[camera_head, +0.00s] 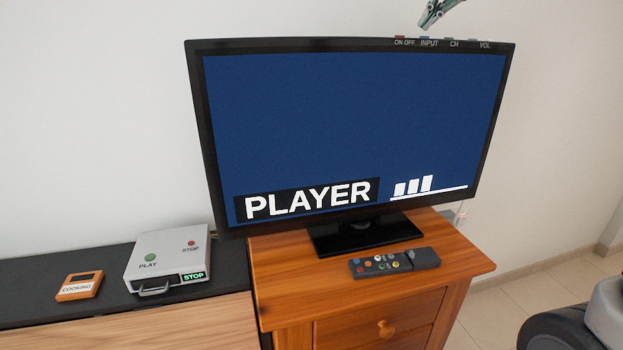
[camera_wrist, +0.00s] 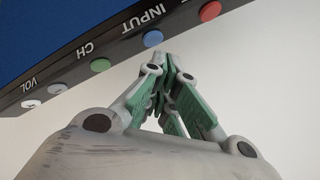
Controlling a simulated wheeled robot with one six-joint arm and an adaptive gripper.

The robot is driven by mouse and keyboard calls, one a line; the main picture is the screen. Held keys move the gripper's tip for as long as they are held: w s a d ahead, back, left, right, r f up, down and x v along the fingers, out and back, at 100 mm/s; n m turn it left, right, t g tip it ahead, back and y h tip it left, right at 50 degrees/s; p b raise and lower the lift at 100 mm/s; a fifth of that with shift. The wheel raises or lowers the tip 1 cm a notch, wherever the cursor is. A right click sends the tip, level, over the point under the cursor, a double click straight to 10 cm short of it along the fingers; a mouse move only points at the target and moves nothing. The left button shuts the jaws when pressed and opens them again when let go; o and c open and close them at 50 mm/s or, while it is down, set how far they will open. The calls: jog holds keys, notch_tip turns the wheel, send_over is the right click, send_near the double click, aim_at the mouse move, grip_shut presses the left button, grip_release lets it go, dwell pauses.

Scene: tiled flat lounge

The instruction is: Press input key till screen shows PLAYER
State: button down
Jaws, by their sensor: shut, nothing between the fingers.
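The television (camera_head: 350,120) stands on a wooden cabinet, and its blue screen shows PLAYER at the lower left with white bars beside it. Along its top edge are keys labelled ON OFF, INPUT, CH and VOL. The blue input key (camera_head: 424,38) also shows in the wrist view (camera_wrist: 153,38), between the red on/off key (camera_wrist: 210,11) and the green CH key (camera_wrist: 100,65). My gripper (camera_head: 427,22) is shut and empty, with its tips just above the input key. In the wrist view its fingertips (camera_wrist: 166,58) are close to that key; I cannot tell whether they touch it.
A remote control (camera_head: 394,262) lies on the wooden cabinet (camera_head: 290,290) before the television. Free wall lies behind.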

notch_tip(320, 180, up, 6)
dwell(0.8)
dwell(0.4)
jog(key=s+d+f+n+g+h, duration=0.1)
jog(key=s+d+f, duration=0.3)
jog(key=s+f, duration=0.6)
jog(key=s+d+f+n+g+h, duration=0.1)
jog(key=s+d+f, duration=0.4)
jog(key=s+f, duration=0.6)
jog(key=s+d+f+n+g+h, duration=0.1)
jog(key=s+d+f, duration=0.4)
jog(key=s+f, duration=0.6)
jog(key=shift+s+f+n+g+h, duration=0.2)
jog(key=shift+s+n+g+h, duration=0.3)
jog(key=shift+s, duration=0.75)
